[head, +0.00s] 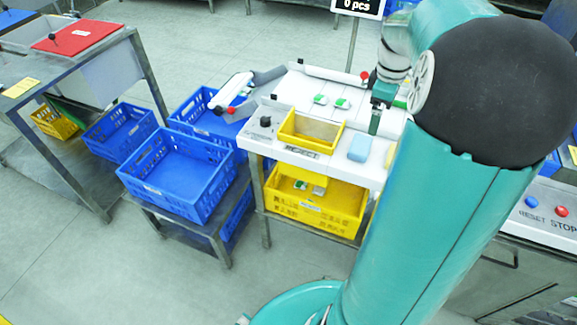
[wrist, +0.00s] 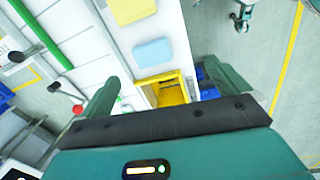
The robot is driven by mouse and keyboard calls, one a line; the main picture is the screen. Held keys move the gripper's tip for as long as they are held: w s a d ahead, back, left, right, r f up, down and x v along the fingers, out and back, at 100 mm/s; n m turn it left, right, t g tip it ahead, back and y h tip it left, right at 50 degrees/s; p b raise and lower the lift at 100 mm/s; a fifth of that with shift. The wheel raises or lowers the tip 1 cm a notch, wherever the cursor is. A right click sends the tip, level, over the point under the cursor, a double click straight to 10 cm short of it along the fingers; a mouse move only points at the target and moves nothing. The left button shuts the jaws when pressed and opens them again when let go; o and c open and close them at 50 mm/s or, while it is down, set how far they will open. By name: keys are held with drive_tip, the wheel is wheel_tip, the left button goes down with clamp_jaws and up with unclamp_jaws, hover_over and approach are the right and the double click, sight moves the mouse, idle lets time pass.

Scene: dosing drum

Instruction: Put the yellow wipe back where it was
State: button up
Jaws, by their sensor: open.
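The yellow wipe (wrist: 132,8) lies flat on the white worktop at the top edge of the wrist view, partly cut off. A light blue wipe (wrist: 153,52) lies beside it, apart from it; the blue wipe also shows in the head view (head: 360,148).
The yellow reject tray (head: 312,128) stands at the worktop's front left. A yellow crate (head: 318,207) sits below it. A blue crate (head: 180,174) stands on a low stand to the left. Green-and-white packs (head: 320,100) lie further back. A button panel (head: 546,208) is at right.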

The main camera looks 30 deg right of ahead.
drive_tip(key=a+r+m+t, duration=0.1)
drive_tip(key=a+r, duration=0.3)
drive_tip(key=a, duration=0.6)
drive_tip(key=s+a+m+t, duration=0.1)
drive_tip(key=s+a+m, duration=0.1)
drive_tip(key=a, duration=0.5)
drive_tip(key=s+a+m+t, duration=0.1)
drive_tip(key=s+a+m, duration=0.1)
drive_tip(key=s+a, duration=0.3)
drive_tip(key=s+a+r+m+t, duration=0.1)
drive_tip(key=s+a+t, duration=0.1)
drive_tip(key=a, duration=0.8)
drive_tip(key=shift+s+m+y, duration=0.4)
drive_tip(key=shift+s, duration=0.45)
